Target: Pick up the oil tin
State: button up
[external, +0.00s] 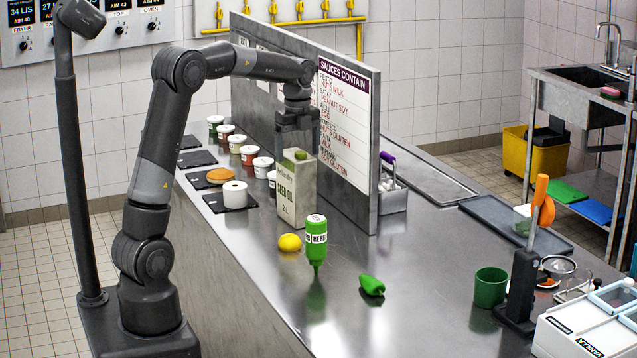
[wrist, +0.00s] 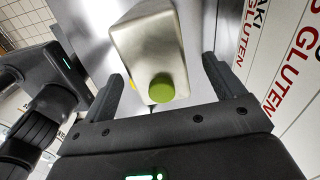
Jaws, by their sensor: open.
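The oil tin (external: 296,190) is a tall pale box with a green cap, standing upright on the steel counter close to the partition. In the wrist view the tin (wrist: 142,50) shows from above, its green cap facing me. My gripper (external: 298,150) is above and around the top of the tin, pointing down. In the wrist view my gripper (wrist: 163,80) is open, one finger on each side of the tin, with gaps showing at both fingers. The tin's base is hidden in the wrist view.
A partition with a sauces sign (external: 343,130) stands right beside the tin. A lemon (external: 289,242), a green herb bottle (external: 316,240) and a green pepper (external: 372,285) are in front.

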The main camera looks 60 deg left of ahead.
aim_at(296, 186)
jog(key=f, duration=0.5)
jog(key=shift+s+a, duration=0.15)
jog(key=shift+s, duration=0.05)
jog(key=shift+c, duration=0.4)
grip_shut()
jog(key=shift+r, duration=0.15)
